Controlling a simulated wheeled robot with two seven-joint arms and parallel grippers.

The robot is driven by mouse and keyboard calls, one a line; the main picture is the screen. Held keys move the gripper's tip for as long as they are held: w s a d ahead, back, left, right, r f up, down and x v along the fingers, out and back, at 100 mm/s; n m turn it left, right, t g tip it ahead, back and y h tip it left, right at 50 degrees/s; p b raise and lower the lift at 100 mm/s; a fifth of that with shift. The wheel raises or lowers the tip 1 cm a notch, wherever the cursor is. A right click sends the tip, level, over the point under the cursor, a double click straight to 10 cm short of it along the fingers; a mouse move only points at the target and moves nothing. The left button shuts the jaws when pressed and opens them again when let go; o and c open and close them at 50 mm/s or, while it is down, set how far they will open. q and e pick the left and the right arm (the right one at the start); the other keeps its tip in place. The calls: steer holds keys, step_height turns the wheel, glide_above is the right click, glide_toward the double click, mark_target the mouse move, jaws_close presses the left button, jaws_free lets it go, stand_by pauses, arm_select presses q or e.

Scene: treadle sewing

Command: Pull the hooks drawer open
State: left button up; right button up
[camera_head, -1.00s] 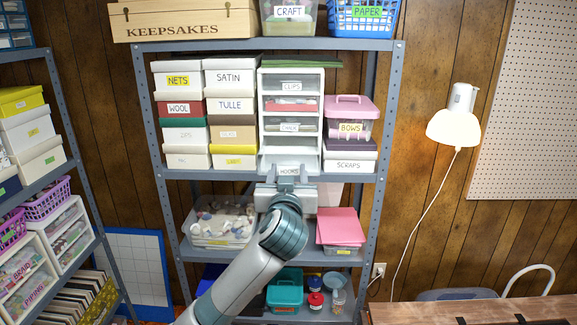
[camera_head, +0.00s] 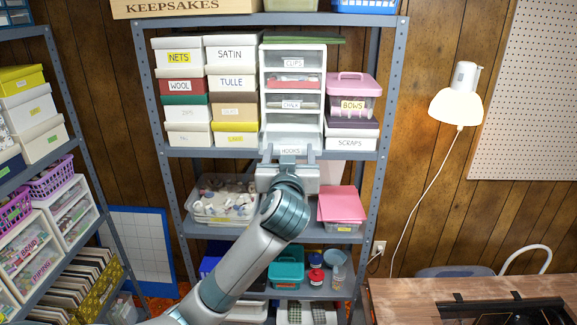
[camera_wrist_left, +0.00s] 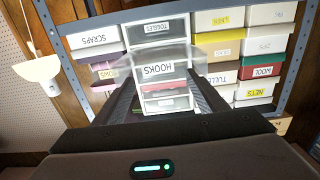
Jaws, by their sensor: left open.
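The hooks drawer (camera_head: 290,150) is in the white drawer tower (camera_head: 263,90) on the middle shelf. It stands pulled out, and its pale interior shows behind the front. In the left wrist view, which is upside down, the HOOKS front (camera_wrist_left: 158,70) sticks out with clear sides, past the toggles drawer (camera_wrist_left: 155,28). My left gripper (camera_head: 289,153) is open at the drawer front, with one finger on each side of the label. It holds nothing; whether a finger touches the drawer I cannot tell. My right gripper is out of view.
Labelled boxes (camera_head: 232,85) stand left of the tower. A wooden table (camera_head: 410,300) is at lower right.

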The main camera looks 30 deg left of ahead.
arm_select(q)
steer(key=p+v, duration=1.1)
steer(key=v, duration=0.6)
steer(key=shift+s, duration=0.2)
stand_by(0.8)
